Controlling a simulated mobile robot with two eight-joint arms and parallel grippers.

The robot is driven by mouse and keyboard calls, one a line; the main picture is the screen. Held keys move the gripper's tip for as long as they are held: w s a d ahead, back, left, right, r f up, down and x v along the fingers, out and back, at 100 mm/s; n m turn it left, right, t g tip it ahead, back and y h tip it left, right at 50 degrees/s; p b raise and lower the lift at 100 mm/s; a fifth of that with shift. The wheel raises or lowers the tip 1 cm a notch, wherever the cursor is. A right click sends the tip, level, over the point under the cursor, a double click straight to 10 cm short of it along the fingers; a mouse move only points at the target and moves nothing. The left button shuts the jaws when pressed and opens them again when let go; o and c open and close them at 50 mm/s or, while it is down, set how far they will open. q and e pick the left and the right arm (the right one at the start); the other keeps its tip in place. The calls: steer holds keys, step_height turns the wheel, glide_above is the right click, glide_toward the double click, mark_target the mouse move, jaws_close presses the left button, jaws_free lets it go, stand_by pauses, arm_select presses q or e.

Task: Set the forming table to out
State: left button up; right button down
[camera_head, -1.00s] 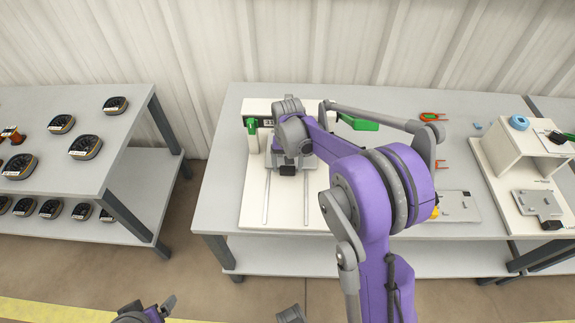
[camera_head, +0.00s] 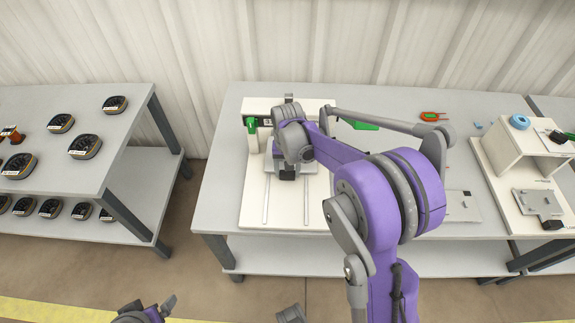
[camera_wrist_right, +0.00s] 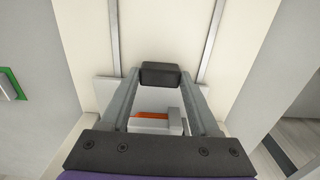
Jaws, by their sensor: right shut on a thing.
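The forming table, a light grey plate (camera_head: 308,166), sits on two metal rails on a white base (camera_head: 252,215). The rails run toward the near edge, and bare rail shows in front of the plate. A black block-shaped handle (camera_wrist_right: 160,75) is at the plate's near side; it also shows in the head view (camera_head: 287,175). My right gripper (camera_wrist_right: 160,84) is shut on this handle, one finger on each side. My wrist hides much of the plate in the head view. My left gripper (camera_head: 165,308) is partly in view at the bottom edge, away from the bench; its opening is unclear.
A green part (camera_head: 251,124) stands on the fixture's back left. A white stand (camera_head: 510,150) with a blue ring (camera_head: 520,122) is at the right. A red-handled tool (camera_head: 432,116) lies at the back. Another bench at left holds several dark coils (camera_head: 85,147).

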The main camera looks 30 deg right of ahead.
steer(key=s+a, duration=0.2)
steer(key=s, duration=0.2)
steer(key=s+a, duration=0.3)
steer(key=s, duration=0.1)
steer(key=s+a, duration=0.2)
steer(key=s, duration=0.2)
steer(key=shift+s+a, duration=0.2)
steer(key=shift+a, duration=0.1)
steer(key=shift+s+a, duration=0.2)
steer(key=shift+s, duration=0.2)
steer(key=c, duration=0.5)
jaws_free()
steer(key=o, duration=0.4)
steer(key=shift+s+a, duration=0.1)
steer(key=shift+s, duration=0.05)
steer(key=shift+r, duration=0.25)
step_height(320, 180, up, 10)
steer(key=shift+r+p, duration=0.2)
steer(key=shift+p, duration=0.65)
